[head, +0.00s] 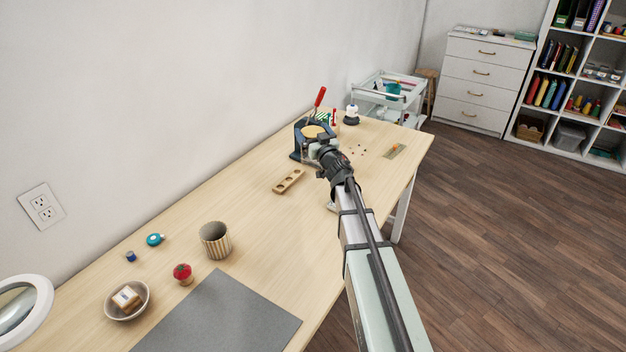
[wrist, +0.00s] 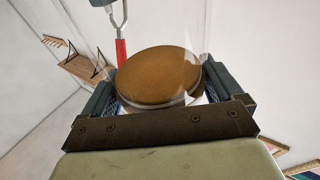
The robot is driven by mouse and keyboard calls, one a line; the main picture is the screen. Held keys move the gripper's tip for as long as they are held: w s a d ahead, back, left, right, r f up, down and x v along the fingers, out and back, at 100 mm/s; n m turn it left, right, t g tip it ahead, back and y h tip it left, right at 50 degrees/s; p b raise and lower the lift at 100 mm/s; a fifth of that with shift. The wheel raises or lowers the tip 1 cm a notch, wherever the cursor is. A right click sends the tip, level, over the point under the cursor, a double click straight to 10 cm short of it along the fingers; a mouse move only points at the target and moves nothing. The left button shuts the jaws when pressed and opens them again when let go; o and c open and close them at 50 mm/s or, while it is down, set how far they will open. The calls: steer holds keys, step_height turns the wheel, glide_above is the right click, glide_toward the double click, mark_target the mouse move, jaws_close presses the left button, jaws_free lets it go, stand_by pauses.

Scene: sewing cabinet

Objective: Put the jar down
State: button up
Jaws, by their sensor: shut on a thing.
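The jar has a round brown, cork-like lid (head: 313,132), which also shows large in the wrist view (wrist: 158,77). My gripper (head: 314,136) is at the far part of the wooden table. In the wrist view its two dark fingers (wrist: 158,85) stand on either side of the jar and are shut on it. I cannot tell whether the jar's base touches the table (head: 240,290).
A tool with a red handle (head: 319,97) stands close behind the jar. A wooden block with holes (head: 288,181) lies to the left. A black-and-white item (head: 351,115) and small loose pieces (head: 358,150) lie to the right. The table's middle is mostly clear before the striped cup (head: 215,240).

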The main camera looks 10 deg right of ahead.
mark_target(317, 163)
steer(key=shift+f, duration=4.95)
steer(key=o, duration=1.3)
steer(key=shift+o, duration=0.2)
steer(key=shift+s+r, duration=0.15)
steer(key=shift+r, duration=0.05)
steer(key=v, duration=0.3)
steer(key=shift+r, duration=0.25)
step_height(317, 163, up, 5)
steer(key=shift+f, duration=0.15)
steer(key=shift+r, duration=0.85)
